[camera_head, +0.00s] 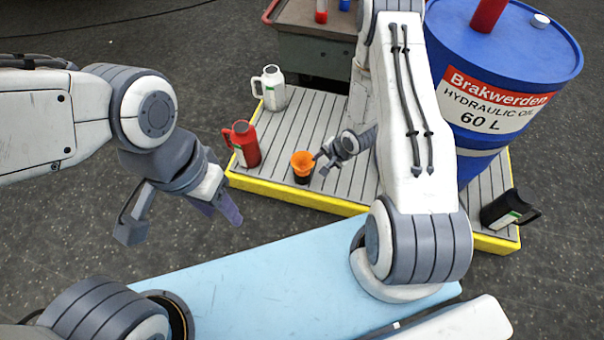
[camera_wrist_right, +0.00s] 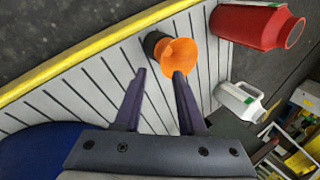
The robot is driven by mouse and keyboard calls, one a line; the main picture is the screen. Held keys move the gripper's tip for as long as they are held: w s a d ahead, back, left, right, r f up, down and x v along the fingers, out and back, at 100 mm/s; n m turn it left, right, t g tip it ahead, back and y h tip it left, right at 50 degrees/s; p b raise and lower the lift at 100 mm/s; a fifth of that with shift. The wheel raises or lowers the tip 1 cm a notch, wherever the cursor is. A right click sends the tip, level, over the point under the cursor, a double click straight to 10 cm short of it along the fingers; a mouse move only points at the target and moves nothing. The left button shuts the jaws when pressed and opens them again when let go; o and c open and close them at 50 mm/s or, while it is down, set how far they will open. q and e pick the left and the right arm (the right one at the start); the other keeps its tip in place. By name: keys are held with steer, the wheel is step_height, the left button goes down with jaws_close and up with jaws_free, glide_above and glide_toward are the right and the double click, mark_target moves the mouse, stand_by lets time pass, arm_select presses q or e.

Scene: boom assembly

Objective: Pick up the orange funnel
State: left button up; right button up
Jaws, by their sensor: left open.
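The orange funnel (camera_head: 302,160) stands with its dark base on the slatted platform (camera_head: 300,110), near the yellow front edge. It also shows in the right wrist view (camera_wrist_right: 180,56), with its black base (camera_wrist_right: 154,42) beside it. My right gripper (camera_head: 327,160) is just to the right of the funnel in the head view. In the right wrist view my right gripper (camera_wrist_right: 160,74) is open and empty. The funnel lies beyond its fingertips, and the right finger's tip overlaps the funnel's edge in the picture. My left gripper (camera_head: 180,220) is open and empty over the floor at the left.
A red jug (camera_head: 246,146) and a white jug (camera_head: 272,88) stand left of the funnel on the platform. A blue oil drum (camera_head: 500,70) stands at the right, with a black jug (camera_head: 508,209) on the platform's front right corner. The floor at the left is clear.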

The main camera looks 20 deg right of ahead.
mark_target(309, 167)
steer(key=b+x, duration=0.1)
steer(key=x, duration=0.2)
steer(key=b+x, duration=0.2)
steer(key=x, duration=0.2)
steer(key=b+x, duration=0.2)
steer(key=x, duration=0.1)
steer(key=shift+w+a, duration=0.1)
steer(key=shift+w, duration=0.25)
jaws_close()
steer(key=shift+s, duration=0.1)
stand_by(0.9)
